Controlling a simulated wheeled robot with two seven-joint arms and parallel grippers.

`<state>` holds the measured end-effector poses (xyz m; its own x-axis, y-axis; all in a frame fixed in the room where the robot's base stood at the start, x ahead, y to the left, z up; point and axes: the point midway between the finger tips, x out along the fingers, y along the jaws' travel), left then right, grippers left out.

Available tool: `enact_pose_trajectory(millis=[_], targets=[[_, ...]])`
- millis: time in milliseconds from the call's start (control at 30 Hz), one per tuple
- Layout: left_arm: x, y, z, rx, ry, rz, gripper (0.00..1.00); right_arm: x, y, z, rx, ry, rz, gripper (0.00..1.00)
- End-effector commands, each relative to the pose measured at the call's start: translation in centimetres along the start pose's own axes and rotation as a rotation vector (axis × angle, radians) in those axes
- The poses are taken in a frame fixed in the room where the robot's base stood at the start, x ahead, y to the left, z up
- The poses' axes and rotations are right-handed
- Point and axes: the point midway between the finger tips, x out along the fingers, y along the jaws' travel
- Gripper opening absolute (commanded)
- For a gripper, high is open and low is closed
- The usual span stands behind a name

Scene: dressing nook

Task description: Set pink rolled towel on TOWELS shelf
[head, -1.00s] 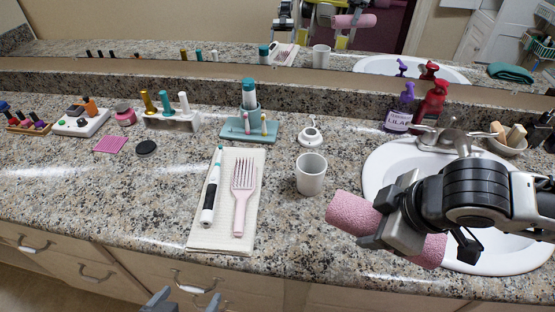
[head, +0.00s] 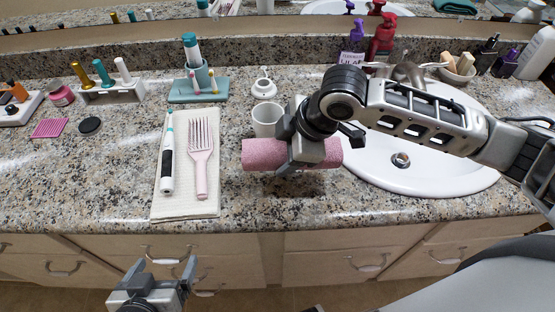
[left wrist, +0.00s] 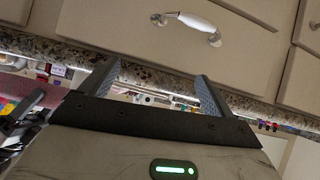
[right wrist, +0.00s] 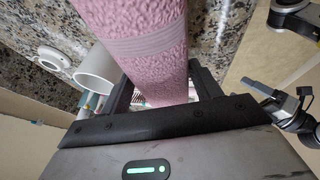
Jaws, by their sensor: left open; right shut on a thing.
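The pink rolled towel (head: 264,154) is held crosswise in my right gripper (head: 293,165), over the counter just left of the sink. In the right wrist view the towel (right wrist: 135,40) lies between the two fingers of the right gripper (right wrist: 160,92). My left gripper (head: 160,275) is open and empty, low in front of the drawers. In the left wrist view the left gripper's fingers (left wrist: 158,85) stand apart with nothing between them. I see no TOWELS shelf in these frames.
A white cup (head: 266,119) stands just behind the towel. A white cloth (head: 208,207) with a toothbrush (head: 167,165) and pink comb (head: 200,160) lies to the left. The sink (head: 440,172) is at right. The counter's front left is clear.

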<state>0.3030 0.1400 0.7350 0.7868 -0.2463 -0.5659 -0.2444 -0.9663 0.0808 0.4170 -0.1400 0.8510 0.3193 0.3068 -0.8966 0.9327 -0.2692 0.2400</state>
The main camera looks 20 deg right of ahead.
Motion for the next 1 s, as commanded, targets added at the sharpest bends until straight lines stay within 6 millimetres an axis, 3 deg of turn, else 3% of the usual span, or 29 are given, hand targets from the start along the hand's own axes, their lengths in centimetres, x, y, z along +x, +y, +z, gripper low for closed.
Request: enact_pose_trajectory(millis=[300,500,867,900,967,1000], targets=[[0.1,0.0,0.2,-0.004,0.002,0.001,0.89,2.8,0.7,-0.3,0.000,0.002,0.001,0.38],[0.2,0.0,0.1,-0.007,0.006,0.002,0.89,5.2,0.0,0.8,0.000,0.001,0.000,0.38],[0.0,0.1,-0.1,-0.009,0.009,0.003,0.89,5.6,-0.1,1.0,0.000,0.001,0.001,0.38],[0.1,0.1,-0.1,-0.009,0.009,0.002,0.89,5.6,-0.1,1.0,0.000,0.000,0.001,0.71],[0.1,0.1,-0.1,-0.009,0.009,0.002,0.89,5.6,-0.1,1.0,0.000,0.000,0.001,0.85],[0.1,0.1,-0.1,-0.009,0.008,0.002,0.89,5.6,-0.1,1.0,0.000,0.000,0.001,0.85]])
